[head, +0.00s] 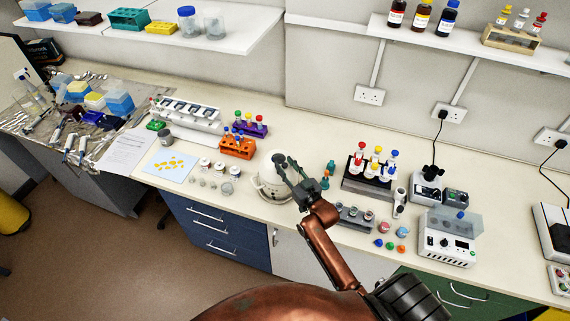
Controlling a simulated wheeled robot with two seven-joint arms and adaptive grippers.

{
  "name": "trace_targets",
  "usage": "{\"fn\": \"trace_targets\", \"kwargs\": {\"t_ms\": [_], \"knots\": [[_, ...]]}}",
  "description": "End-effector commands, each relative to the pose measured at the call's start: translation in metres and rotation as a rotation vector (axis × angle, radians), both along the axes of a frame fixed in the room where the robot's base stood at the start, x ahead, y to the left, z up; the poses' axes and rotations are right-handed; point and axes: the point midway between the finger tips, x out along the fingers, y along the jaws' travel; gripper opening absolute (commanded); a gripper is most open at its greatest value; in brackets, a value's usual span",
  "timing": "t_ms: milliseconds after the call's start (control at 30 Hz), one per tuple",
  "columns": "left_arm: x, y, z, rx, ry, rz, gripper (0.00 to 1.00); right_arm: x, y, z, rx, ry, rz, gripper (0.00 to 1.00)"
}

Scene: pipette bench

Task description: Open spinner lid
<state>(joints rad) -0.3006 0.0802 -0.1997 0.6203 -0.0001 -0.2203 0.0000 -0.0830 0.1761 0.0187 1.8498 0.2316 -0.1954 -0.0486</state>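A round white device, which looks like the spinner (266,192), stands near the bench's front edge in the middle of the head view. My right gripper (286,162) is over its back right part, and its fingers look spread apart. The gripper and wrist hide much of the spinner's top, so I cannot tell whether the lid is shut or whether a finger touches it. I see nothing held in the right gripper. My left gripper is not in view.
An orange tube rack (237,148) and small jars (206,165) stand left of the spinner. Right of it are a dark tube rack (368,184), a metal tube block (355,216) and a white device with a clear cover (447,240). Bare bench lies behind the spinner.

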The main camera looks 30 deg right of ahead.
Motion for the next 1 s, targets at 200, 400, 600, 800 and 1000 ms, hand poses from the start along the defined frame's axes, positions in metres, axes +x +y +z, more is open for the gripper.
{"fn": "trace_targets", "kwargs": {"t_ms": [200, 400, 600, 800, 1000], "knots": [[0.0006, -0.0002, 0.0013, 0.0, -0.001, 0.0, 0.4, 0.007, 0.0, -0.0003, 0.0, 0.001, 0.0, 0.32], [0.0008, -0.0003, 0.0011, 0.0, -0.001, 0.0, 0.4, 0.0066, 0.0001, -0.0004, 0.0, 0.001, 0.0, 0.29], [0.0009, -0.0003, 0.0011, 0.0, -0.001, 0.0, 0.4, 0.0065, 0.0001, -0.0003, 0.0, 0.001, 0.0, 0.15], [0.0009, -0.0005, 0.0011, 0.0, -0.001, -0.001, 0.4, 0.0064, 0.0, -0.0003, -0.001, 0.001, 0.0, 0.01], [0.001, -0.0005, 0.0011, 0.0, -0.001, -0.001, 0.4, 0.0064, -0.0002, -0.0003, -0.001, 0.001, 0.0, 0.0]]}}
